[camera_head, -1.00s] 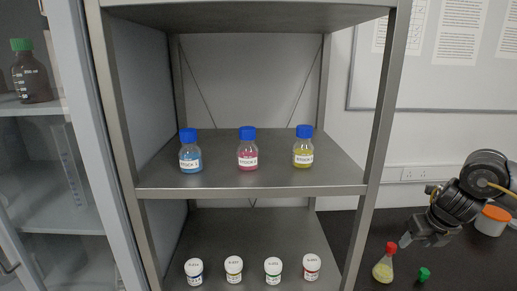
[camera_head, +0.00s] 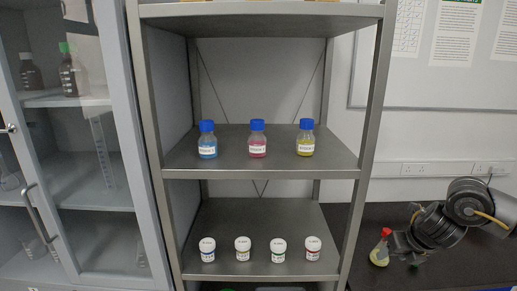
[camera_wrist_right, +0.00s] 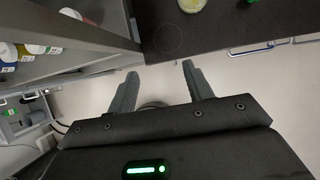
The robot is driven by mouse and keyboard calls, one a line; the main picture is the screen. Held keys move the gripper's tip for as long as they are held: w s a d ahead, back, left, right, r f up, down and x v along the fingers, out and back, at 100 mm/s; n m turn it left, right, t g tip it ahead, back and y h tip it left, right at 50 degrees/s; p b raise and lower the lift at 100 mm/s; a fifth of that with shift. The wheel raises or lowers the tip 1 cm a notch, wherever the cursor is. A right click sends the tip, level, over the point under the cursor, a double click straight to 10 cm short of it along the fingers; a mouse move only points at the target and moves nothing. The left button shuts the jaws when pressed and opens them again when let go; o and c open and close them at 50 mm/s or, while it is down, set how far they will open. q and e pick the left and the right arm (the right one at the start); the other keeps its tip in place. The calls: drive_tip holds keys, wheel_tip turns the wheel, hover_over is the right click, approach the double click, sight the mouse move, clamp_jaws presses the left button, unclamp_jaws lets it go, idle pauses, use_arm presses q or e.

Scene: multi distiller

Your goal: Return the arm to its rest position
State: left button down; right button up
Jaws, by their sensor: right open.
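My right arm comes in from the right in the head view. Its gripper (camera_head: 402,246) is above the dark bench, close beside the flask in the picture. In the right wrist view my right gripper (camera_wrist_right: 160,70) is open, with nothing between its fingers and pale floor beyond them. A flask with yellow liquid and a red cap (camera_head: 380,250) stands on the bench; part of it shows at the top of the wrist view (camera_wrist_right: 192,5). My left gripper is not in view.
A metal shelf (camera_head: 260,173) holds blue, pink and yellow stock bottles, with several small white-lidded jars (camera_head: 243,248) below. A glass-door cabinet (camera_head: 70,150) stands at left. The dark bench edge (camera_wrist_right: 185,55) and the shelf's edge (camera_wrist_right: 85,30) are near my right gripper.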

drive_tip(key=s+a+f+m+t+y, duration=0.15)
drive_tip(key=a+f, duration=0.25)
drive_tip(key=a, duration=0.6)
drive_tip(key=s+a+f+m+y, duration=0.1)
drive_tip(key=a+f+y, duration=0.25)
drive_tip(key=a, duration=0.55)
drive_tip(key=s+a+f+m+t, duration=0.3)
drive_tip(key=s+a+m, duration=0.4)
drive_tip(key=a+m, duration=0.25)
drive_tip(key=s+d+f+m+g+h, duration=0.2)
drive_tip(key=s+d+f+m, duration=0.25)
drive_tip(key=s+m, duration=0.3)
drive_tip(key=s+d+f+m+g+h, duration=0.2)
drive_tip(key=s+d+f+m, duration=0.1)
drive_tip(key=s+d+m, duration=0.5)
drive_tip(key=s+d+f+m+g+h, duration=0.2)
drive_tip(key=s+d+f+m+g, duration=0.15)
drive_tip(key=s+m, duration=0.45)
drive_tip(key=s+f+n, duration=0.1)
drive_tip(key=s+f, duration=0.1)
drive_tip(key=f, duration=1.2)
drive_tip(key=s+f+n, duration=0.1)
drive_tip(key=s+f, duration=0.1)
drive_tip(key=f, duration=1.3)
drive_tip(key=s+d+f+g, duration=0.1)
drive_tip(key=s+f, duration=1.1)
drive_tip(key=s, duration=0.3)
drive_tip(key=shift+s+d+f, duration=0.15)
drive_tip(key=shift+d+f, duration=0.25)
